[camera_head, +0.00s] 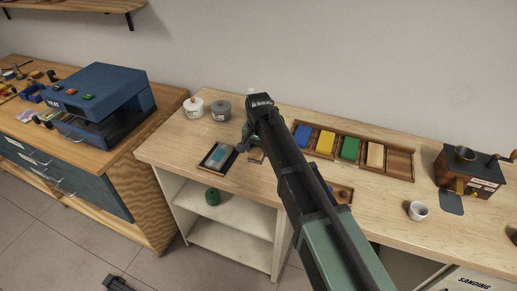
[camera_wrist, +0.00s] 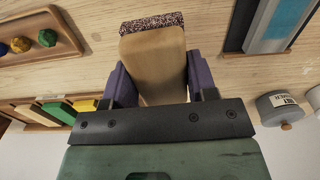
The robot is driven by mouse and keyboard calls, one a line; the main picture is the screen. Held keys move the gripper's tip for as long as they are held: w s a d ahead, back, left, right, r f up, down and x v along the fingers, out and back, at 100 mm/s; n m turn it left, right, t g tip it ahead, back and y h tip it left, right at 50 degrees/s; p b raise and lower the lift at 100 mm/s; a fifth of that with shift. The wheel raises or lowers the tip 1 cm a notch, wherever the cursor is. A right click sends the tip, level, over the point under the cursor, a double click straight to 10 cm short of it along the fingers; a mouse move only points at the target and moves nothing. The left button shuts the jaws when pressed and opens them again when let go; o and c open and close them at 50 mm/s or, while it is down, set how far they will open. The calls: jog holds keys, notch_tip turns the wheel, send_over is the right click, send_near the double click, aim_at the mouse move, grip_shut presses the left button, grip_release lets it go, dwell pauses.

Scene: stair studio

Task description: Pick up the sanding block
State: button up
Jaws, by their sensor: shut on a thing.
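The sanding block is a tan wooden block (camera_wrist: 155,58) with a speckled dark red layer along its far edge in the wrist view. My gripper (camera_wrist: 161,84) is shut on it, with one purple finger against each long side. In the head view a small tan part of the block (camera_head: 256,155) shows beside my arm, over the left part of the wooden bench. My gripper (camera_head: 250,136) there is mostly hidden behind my arm. I cannot tell whether the block touches the bench top.
A wooden tray (camera_head: 399,164) with coloured blocks lies behind my arm. A dark tray (camera_head: 208,163) holding a blue item is left of the block. Two lidded jars (camera_head: 221,109) stand behind. A white cup (camera_head: 418,211) and a grinder (camera_head: 466,180) stand right.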

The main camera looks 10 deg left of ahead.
aim_at(259, 147)
notch_tip(259, 147, up, 14)
jog(key=p, duration=1.1)
jog(key=shift+f, duration=0.15)
